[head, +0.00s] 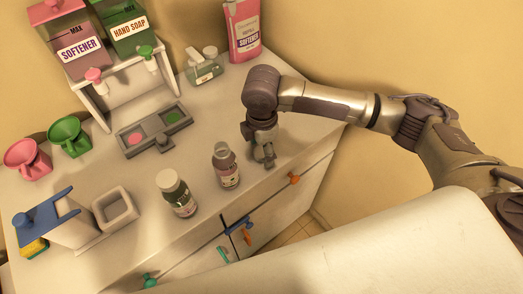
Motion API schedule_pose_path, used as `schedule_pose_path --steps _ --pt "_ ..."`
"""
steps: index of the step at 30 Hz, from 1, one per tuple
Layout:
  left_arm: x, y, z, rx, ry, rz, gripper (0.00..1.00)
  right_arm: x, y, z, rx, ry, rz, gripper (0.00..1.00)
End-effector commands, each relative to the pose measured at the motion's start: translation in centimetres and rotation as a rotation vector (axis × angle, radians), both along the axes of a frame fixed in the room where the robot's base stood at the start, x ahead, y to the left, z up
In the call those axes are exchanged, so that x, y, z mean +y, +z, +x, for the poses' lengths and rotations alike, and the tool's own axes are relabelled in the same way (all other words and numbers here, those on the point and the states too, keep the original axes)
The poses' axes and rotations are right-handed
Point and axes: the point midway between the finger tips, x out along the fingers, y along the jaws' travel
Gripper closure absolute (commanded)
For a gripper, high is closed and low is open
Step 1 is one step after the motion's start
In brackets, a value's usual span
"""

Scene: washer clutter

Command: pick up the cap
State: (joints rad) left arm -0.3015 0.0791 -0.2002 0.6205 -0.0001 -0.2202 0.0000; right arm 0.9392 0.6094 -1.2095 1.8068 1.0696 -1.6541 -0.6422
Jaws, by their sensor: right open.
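My right gripper (267,161) is open and points down at the counter's front edge, just right of a small bottle. I see no separate loose cap that I can make out with certainty. The gripper appears apart from both bottles. Any small thing directly under or behind the gripper is hidden. My left gripper is not in view.
The white counter (130,178) holds a grey tray (154,130), a dispenser stand (98,104), a clear bottle (203,68), a pink softener bottle (244,30), pink (28,158) and green (69,136) cups and a grey square container (115,208). Drawers with coloured handles lie below.

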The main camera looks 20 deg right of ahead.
Motion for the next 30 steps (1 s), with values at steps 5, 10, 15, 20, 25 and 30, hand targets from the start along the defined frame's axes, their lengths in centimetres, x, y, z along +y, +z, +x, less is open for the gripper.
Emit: schedule_pose_path --steps 5,10,15,20,25,30 --pt "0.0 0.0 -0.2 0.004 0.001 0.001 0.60 0.0 0.0 0.0 0.000 0.000 0.000 0.46" --pt "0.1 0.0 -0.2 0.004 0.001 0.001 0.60 0.0 0.1 0.0 0.000 0.000 0.000 0.71" --pt "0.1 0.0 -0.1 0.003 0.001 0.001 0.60 0.0 0.1 0.0 0.000 0.000 0.000 0.72" --pt "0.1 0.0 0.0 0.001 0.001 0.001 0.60 0.0 0.2 0.0 0.000 0.000 0.000 0.72" --pt "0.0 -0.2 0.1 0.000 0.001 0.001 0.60 0.0 1.1 0.1 -0.001 -0.001 0.001 0.72" --pt "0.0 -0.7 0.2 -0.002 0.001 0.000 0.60 0.1 3.6 0.1 -0.004 -0.001 0.002 0.72"
